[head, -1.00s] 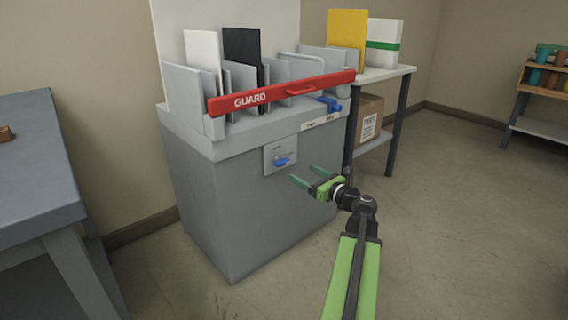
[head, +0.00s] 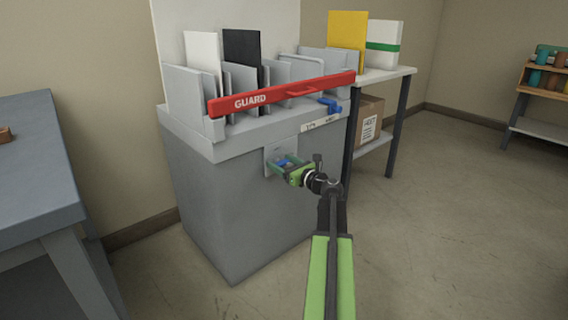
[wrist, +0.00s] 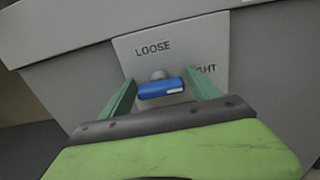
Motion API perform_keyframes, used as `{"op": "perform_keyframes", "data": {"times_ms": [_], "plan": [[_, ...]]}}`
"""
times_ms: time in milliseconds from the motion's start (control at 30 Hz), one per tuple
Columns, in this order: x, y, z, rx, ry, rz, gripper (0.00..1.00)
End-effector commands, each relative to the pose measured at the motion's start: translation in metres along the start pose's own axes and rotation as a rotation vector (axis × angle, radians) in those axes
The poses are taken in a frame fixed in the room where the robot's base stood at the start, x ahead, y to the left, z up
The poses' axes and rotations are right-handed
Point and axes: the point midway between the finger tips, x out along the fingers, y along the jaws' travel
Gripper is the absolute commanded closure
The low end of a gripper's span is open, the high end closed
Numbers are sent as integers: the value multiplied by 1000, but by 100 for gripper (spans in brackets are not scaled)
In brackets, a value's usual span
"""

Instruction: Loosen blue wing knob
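The blue wing knob (wrist: 162,88) sits on a small light grey plate (wrist: 135,50) on the front of the grey machine. In the wrist view the plate reads "LOOSE" at the top, with a partly hidden word ending "GHT" at the right. The knob lies nearly level, slightly raised at its right end. My gripper (wrist: 164,90) is open, with one green finger on each side of the knob. A gap shows at the right finger; whether the left finger touches the knob I cannot tell. In the head view the gripper (head: 283,163) largely covers the knob (head: 285,162).
A red bar marked GUARD (head: 285,93) runs across the machine's top front, above my gripper. A blue part (head: 330,104) sits beneath its right end. A shelf table (head: 390,76) stands at the right, a grey table (head: 40,150) at the left. Floor at the right is clear.

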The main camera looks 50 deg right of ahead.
Motion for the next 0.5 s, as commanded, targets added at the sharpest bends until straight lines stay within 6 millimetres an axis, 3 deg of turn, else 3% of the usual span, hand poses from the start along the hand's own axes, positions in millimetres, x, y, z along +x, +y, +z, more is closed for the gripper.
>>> {"op": "perform_keyframes", "data": {"times_ms": [33,367,400,433,500], "plan": [[0,0,0,0,0,0,37],[0,0,0,0,0,0,80],[4,-15,0,0,0,0,82],[2,-9,0,0,0,0,78],[1,-4,0,-3,0,-3,82]]}}
